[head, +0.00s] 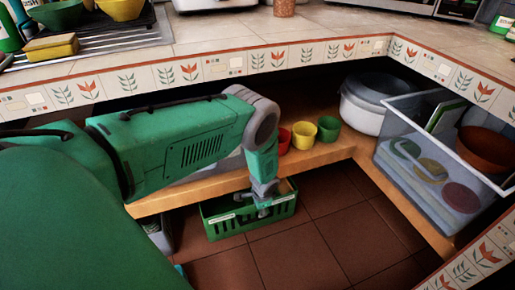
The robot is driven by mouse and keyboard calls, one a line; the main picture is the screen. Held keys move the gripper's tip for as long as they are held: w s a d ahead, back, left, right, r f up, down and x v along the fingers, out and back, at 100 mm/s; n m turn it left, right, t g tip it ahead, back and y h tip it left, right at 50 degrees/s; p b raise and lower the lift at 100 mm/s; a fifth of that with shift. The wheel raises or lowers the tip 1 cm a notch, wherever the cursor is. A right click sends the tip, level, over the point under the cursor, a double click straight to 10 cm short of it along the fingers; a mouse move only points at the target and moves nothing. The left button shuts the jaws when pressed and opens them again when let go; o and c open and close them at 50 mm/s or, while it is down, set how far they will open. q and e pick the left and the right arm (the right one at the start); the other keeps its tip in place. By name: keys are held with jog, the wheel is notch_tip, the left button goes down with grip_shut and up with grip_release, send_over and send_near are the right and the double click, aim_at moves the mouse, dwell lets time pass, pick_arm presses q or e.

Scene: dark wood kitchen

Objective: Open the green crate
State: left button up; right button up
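The green crate (226,226) stands low in the middle of the head view, below the wooden shelf and above the tiled floor. It has slotted side walls, and its far and right rims show. My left gripper (264,206) points down at the crate, over its middle. The fingers overlap the crate in the picture and are small and dark; I cannot tell whether they touch it or are open or shut. My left arm and gripper hide part of the crate. My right gripper is not in view.
A wooden shelf (340,147) runs behind the crate, with red, yellow (304,135) and green cups and a white pot (362,105). A clear bin (410,178) stands at right. The tiled countertop (230,30) overhangs above. Brown floor tiles (330,240) are bare at right.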

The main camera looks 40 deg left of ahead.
aim_at(258, 218)
pick_arm(q)
notch_tip(258, 218, down, 4)
jog(key=shift+w+b, duration=0.1)
jog(key=shift+b, duration=0.8)
jog(key=f+b, duration=0.1)
jog(key=f, duration=0.1)
jog(key=a+f+b, duration=0.1)
jog(key=f, duration=0.1)
jog(key=shift+w+a, duration=0.1)
jog(key=shift+w, duration=0.05)
jog(key=shift+w+a+f, duration=0.1)
jog(key=shift+a+f, duration=0.15)
jog(key=shift+f, duration=0.2)
jog(key=shift+d+r, duration=0.3)
jog(key=shift+d, duration=0.05)
grip_shut()
jog(key=shift+a, duration=0.15)
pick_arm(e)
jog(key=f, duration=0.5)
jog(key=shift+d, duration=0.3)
